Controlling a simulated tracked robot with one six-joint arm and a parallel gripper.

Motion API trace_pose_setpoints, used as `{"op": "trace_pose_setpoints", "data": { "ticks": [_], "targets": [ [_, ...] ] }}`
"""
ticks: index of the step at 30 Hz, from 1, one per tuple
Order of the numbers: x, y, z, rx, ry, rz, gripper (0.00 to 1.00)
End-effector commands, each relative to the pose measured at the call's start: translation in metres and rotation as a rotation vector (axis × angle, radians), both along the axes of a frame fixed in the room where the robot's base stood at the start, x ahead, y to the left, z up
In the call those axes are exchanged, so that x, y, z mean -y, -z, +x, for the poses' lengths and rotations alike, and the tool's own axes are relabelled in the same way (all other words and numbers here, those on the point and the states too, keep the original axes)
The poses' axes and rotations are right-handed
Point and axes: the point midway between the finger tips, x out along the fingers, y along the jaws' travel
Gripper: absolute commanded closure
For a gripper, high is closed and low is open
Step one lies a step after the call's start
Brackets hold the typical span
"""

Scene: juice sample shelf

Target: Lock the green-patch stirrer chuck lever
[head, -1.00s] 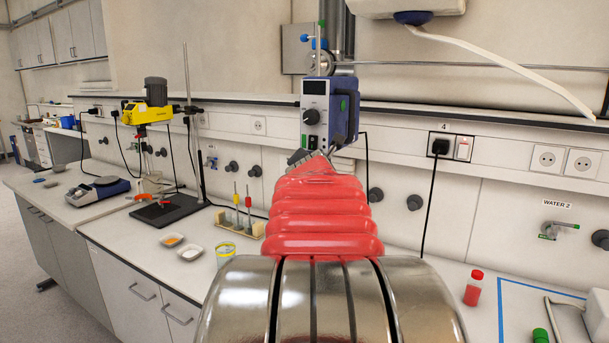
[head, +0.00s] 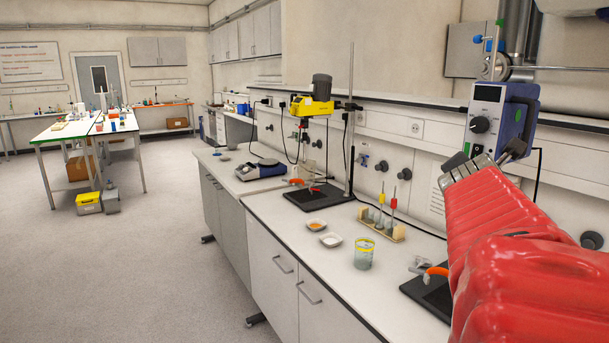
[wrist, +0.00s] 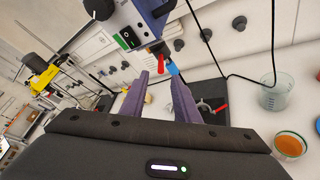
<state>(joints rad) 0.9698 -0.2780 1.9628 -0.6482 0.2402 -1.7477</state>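The near stirrer (head: 497,115) has a blue body, a front knob and a green patch (head: 519,112) on its side. In the wrist view the stirrer (wrist: 118,25) hangs at the top, tilted by the camera angle. Under it a small red lever (wrist: 160,64) shows beside a blue part (wrist: 172,69). My gripper (wrist: 156,78) is open, with the red lever seen between the purple finger ends; whether they touch is unclear. In the head view my gripper (head: 487,157) is just below the stirrer body, and my red-sleeved arm hides the chuck.
A yellow stirrer (head: 312,105) stands farther along the bench. Open floor (head: 160,270) is at left.

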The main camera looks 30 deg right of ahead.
Motion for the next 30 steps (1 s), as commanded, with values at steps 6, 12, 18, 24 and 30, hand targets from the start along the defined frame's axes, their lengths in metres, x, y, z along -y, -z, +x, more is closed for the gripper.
{"op": "trace_pose_setpoints", "data": {
  "ticks": [6,12,18,24,30],
  "targets": [
    [-0.013,-0.004,-0.002,-0.002,-0.001,-0.001,0.72],
    [-0.014,-0.004,-0.003,-0.001,0.000,0.001,0.72],
    [-0.015,-0.003,-0.001,0.003,-0.003,0.005,0.79],
    [-0.035,0.015,0.026,0.068,-0.033,0.075,0.93],
    [-0.077,0.047,0.070,0.187,-0.073,0.222,1.00]
  ]
}}
